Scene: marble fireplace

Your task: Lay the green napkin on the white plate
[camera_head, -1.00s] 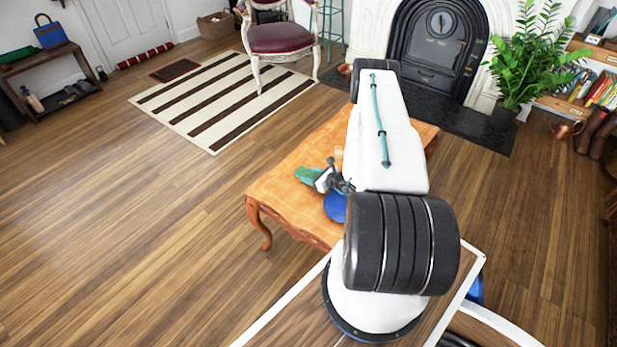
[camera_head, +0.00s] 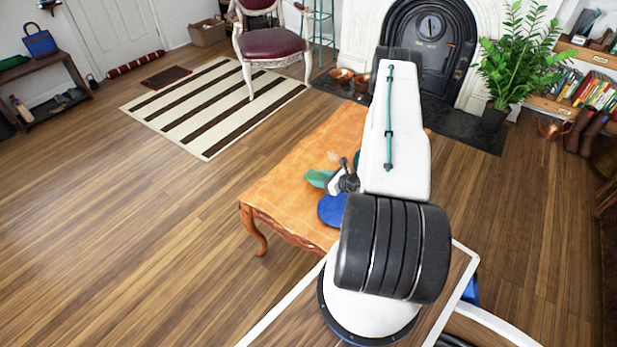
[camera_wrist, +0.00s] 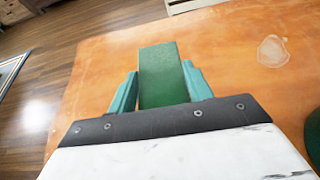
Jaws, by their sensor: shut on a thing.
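The green napkin (camera_wrist: 162,85) shows in the wrist view as a flat green strip between the teal fingers of my gripper (camera_wrist: 160,70). My gripper is shut on it over the orange-brown table. In the head view the napkin (camera_head: 319,178) sticks out to the left of my gripper (camera_head: 343,180). I cannot make out a white plate; my arm hides part of the table. A small pale, irregular patch (camera_wrist: 273,51) is on the tabletop in the wrist view, and I cannot tell what it is.
A blue disc (camera_head: 332,209) is near the table's front edge. A dark green rounded thing (camera_wrist: 313,135) shows at the wrist view's right edge. The wooden table (camera_head: 285,185) has bare surface on its left. A chair (camera_head: 270,45) and striped rug (camera_head: 215,105) are beyond it.

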